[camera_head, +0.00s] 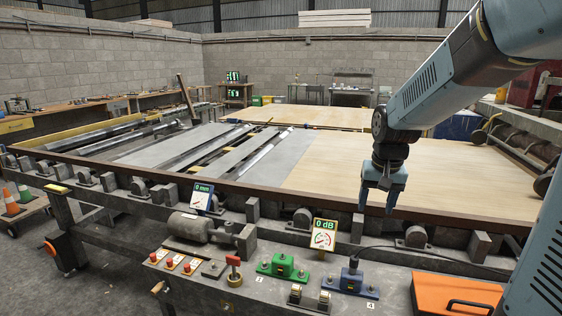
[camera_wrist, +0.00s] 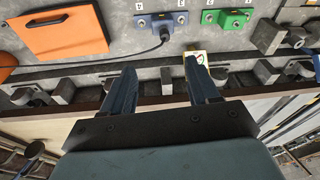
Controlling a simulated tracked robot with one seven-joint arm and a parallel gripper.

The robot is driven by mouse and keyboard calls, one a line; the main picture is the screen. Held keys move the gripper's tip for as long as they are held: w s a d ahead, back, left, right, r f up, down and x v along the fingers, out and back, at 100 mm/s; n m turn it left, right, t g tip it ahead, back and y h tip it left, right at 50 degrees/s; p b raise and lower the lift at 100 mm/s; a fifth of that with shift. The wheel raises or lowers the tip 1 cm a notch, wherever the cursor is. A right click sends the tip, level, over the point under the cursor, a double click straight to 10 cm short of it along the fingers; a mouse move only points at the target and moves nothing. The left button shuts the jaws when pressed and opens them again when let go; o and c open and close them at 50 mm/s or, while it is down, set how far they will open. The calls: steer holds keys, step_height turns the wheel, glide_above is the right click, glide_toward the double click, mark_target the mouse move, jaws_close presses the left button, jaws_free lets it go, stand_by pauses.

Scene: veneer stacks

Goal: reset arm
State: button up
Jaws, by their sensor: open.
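My gripper (camera_head: 383,196) hangs pointing down at the end of my blue-grey arm, over the near edge of the machine bed in the head view. Its two fingers (camera_wrist: 160,92) are apart with nothing between them in the wrist view. Beyond the fingertips in the wrist view are the dark front rail of the bed and the grey front shelf. I cannot tell the exact height of the gripper above the rail.
A pale veneer sheet (camera_head: 420,172) covers the bed's right side. The shelf carries an orange panel (camera_head: 455,296), a blue connector block (camera_head: 350,283) with a cable, a green block (camera_head: 283,267), red buttons (camera_head: 170,262) and a "0 dB" gauge (camera_head: 323,236). A "0 mm" gauge (camera_head: 201,197) stands further left.

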steer(key=s+r+n+t, duration=0.1)
steer(key=s+r, duration=0.3)
steer(key=s, duration=0.5)
steer(key=s+r+n+t, duration=0.1)
steer(key=s+r, duration=0.3)
steer(key=s, duration=0.5)
steer(key=shift+s+t, duration=0.4)
steer(key=shift+t, duration=0.3)
